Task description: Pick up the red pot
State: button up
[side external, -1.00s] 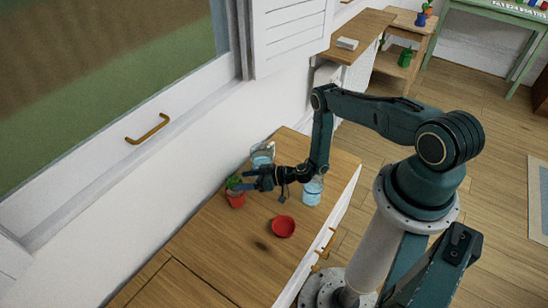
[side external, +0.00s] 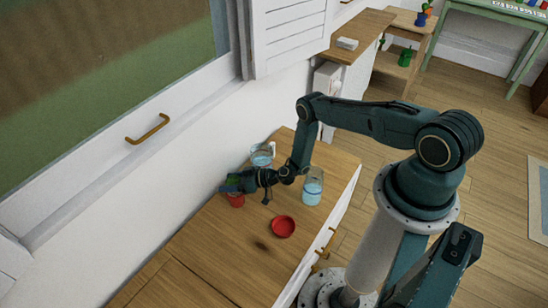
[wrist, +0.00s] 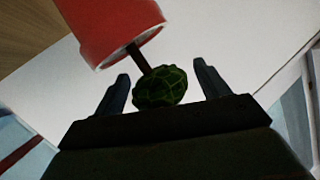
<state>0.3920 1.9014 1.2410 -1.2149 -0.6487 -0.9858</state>
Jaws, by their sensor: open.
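The red pot (side external: 236,200) stands on the wooden counter by the white wall, partly hidden behind my gripper in the side view. In the wrist view the red pot (wrist: 105,27) appears upside down at the top, with a dark stem and a round green plant (wrist: 160,87) coming out of it. My gripper (side external: 229,184) is at the plant above the pot. In the wrist view my gripper (wrist: 160,80) is open, with one finger on each side of the green plant. The fingers are level with the plant, not around the pot's body.
A red bowl (side external: 283,227) sits on the counter to the right of the pot. A glass jug with blue liquid (side external: 312,187) and another glass vessel (side external: 262,155) stand behind. The counter's front left (side external: 205,255) is clear.

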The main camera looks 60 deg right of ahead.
jog(key=shift+w+a+f, duration=0.1)
jog(key=shift+w+a, duration=0.05)
jog(key=shift+w, duration=0.15)
grip_shut()
dwell(0.5)
